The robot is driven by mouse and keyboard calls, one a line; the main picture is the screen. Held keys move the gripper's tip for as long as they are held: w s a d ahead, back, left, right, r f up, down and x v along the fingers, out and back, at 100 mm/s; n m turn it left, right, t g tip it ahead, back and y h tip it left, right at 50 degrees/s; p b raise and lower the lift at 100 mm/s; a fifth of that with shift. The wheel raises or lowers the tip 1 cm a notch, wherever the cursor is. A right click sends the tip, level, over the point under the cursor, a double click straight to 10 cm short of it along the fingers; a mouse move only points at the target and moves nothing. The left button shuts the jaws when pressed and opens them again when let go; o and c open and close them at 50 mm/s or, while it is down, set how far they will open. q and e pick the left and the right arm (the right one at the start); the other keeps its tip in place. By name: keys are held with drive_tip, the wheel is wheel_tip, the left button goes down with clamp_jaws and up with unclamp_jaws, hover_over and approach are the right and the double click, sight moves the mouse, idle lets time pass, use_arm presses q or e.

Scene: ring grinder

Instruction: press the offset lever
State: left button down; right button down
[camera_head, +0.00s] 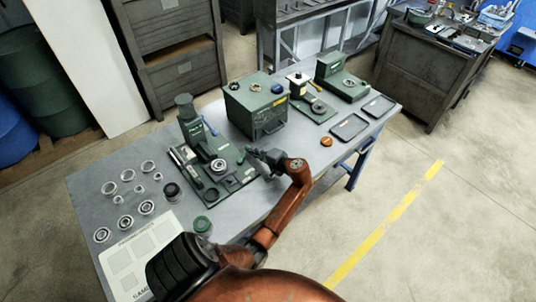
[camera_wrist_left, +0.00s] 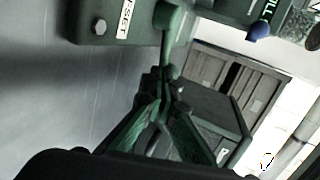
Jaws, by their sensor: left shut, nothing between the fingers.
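The green ring grinder (camera_head: 219,176) stands on the grey table, with a dark base plate and an upright column. In the left wrist view, a green lever (camera_wrist_left: 177,40) with a round end sticks out from a green housing (camera_wrist_left: 95,30). A white label (camera_wrist_left: 124,18), partly cut off and ending in "SET", is beside it. My left gripper (camera_head: 254,153) is at the grinder's right side. Its fingers are shut and empty, and in the left wrist view the fingertips (camera_wrist_left: 158,82) are close to the lever's end; I cannot tell if they touch. My right gripper is not in view.
A green box (camera_head: 256,105) stands behind the grinder. Several rings (camera_head: 125,222) and a paper sheet (camera_head: 140,258) lie at the left. Other green devices (camera_head: 343,78) and dark trays (camera_head: 349,127) are at the right. An orange disc (camera_head: 326,141) lies near the front edge.

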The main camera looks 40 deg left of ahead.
sight(263, 163)
use_arm(q)
drive_tip(key=shift+a, duration=0.25)
drive_tip(key=shift+d, duration=0.1)
idle(0.5)
drive_tip(key=shift+w+d, duration=0.1)
drive_tip(key=shift+d, duration=0.15)
drive_tip(key=d, duration=0.4)
drive_tip(key=shift+w+d+f, duration=0.15)
drive_tip(key=shift+w+d, duration=0.15)
drive_tip(key=v, duration=0.8)
drive_tip(key=shift+w+d+r, duration=0.2)
drive_tip(key=shift+w, duration=0.1)
